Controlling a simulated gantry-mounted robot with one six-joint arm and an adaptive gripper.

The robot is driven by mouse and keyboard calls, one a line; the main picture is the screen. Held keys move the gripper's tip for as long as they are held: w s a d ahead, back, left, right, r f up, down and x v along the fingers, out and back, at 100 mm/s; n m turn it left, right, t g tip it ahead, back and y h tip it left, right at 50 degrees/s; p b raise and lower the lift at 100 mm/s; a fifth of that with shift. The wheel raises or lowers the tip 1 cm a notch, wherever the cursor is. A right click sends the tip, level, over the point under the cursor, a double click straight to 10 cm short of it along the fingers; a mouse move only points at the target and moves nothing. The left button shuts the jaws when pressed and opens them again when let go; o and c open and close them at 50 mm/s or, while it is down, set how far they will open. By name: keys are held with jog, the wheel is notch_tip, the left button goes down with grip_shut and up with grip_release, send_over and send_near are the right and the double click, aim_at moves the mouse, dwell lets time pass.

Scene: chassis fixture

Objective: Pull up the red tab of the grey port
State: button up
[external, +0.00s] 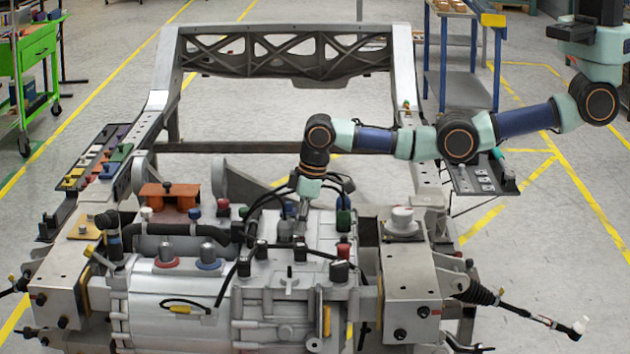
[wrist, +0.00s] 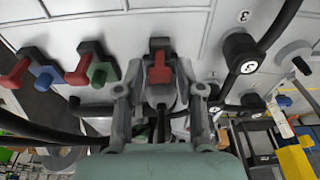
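The grey port (wrist: 162,95) is in the upper middle of the wrist view, with a red tab (wrist: 160,68) on a dark block at its top. My gripper (wrist: 160,76) is open, with one finger on each side of the red tab. Small gaps seem to show between the fingertips and the tab; contact is not clear. In the external view, my gripper (external: 292,208) points down at the top of the grey housing, and the grey port and its tab cannot be made out there.
In the wrist view, a green port (wrist: 100,72) and a blue port (wrist: 45,76), each with a red tab, lie to the left. Black numbered caps (wrist: 243,52) and a thick black cable are to the right. The metal chassis frame (external: 405,90) surrounds the housing.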

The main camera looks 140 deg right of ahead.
notch_tip(320, 180, up, 7)
jog(key=p, duration=0.6)
jog(key=shift+r, duration=0.2)
jog(key=shift+f, duration=0.15)
